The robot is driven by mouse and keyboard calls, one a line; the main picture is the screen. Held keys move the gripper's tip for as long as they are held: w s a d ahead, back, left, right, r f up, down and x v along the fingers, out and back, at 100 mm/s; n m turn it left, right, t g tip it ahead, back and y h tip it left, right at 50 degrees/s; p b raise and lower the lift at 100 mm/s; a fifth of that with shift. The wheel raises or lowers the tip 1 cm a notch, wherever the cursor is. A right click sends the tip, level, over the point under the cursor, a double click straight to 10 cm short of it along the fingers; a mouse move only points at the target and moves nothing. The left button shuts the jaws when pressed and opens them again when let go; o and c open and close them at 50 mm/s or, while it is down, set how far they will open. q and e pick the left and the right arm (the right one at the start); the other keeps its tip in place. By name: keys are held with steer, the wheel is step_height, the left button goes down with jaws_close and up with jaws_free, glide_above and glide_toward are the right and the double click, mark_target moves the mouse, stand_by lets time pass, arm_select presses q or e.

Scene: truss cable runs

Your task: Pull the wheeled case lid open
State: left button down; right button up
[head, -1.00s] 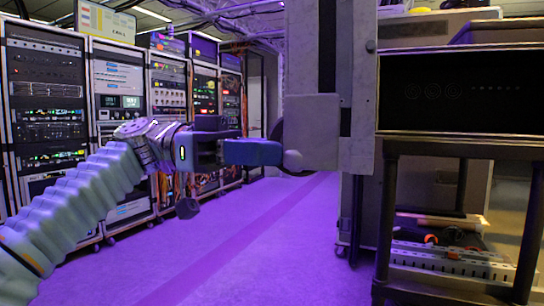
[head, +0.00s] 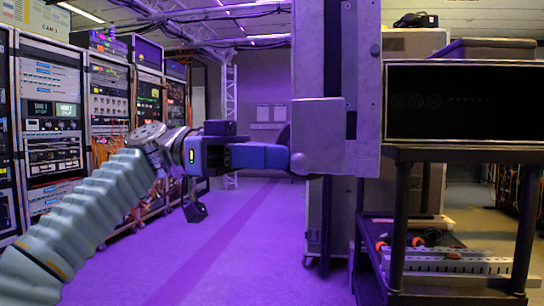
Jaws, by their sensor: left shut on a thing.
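The wheeled case (head: 350,215) stands right of centre, on casters, partly hidden behind a cart. Its lid (head: 308,60) shows as a tall grey panel seen nearly edge-on, with a dark vertical strip and a grey block (head: 318,140) on it. My left gripper (head: 282,157) reaches in from the left. Its blue fingers are shut at the left side of the grey block, on the lid's edge or handle; the exact contact is hidden. My right gripper is not in view.
Equipment racks (head: 50,130) line the left side. A dark cart (head: 400,225) with a black-screened unit (head: 460,100) on top stands close at the right. Purple-lit floor (head: 215,260) is clear in the middle.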

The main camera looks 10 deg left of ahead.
arm_select(q)
steer(key=c, duration=0.9)
jaws_free()
steer(key=shift+o, duration=0.2)
steer(key=p+v, duration=0.3)
steer(key=v, duration=1)
steer(key=shift+a, duration=0.35)
steer(key=shift+w, duration=0.1)
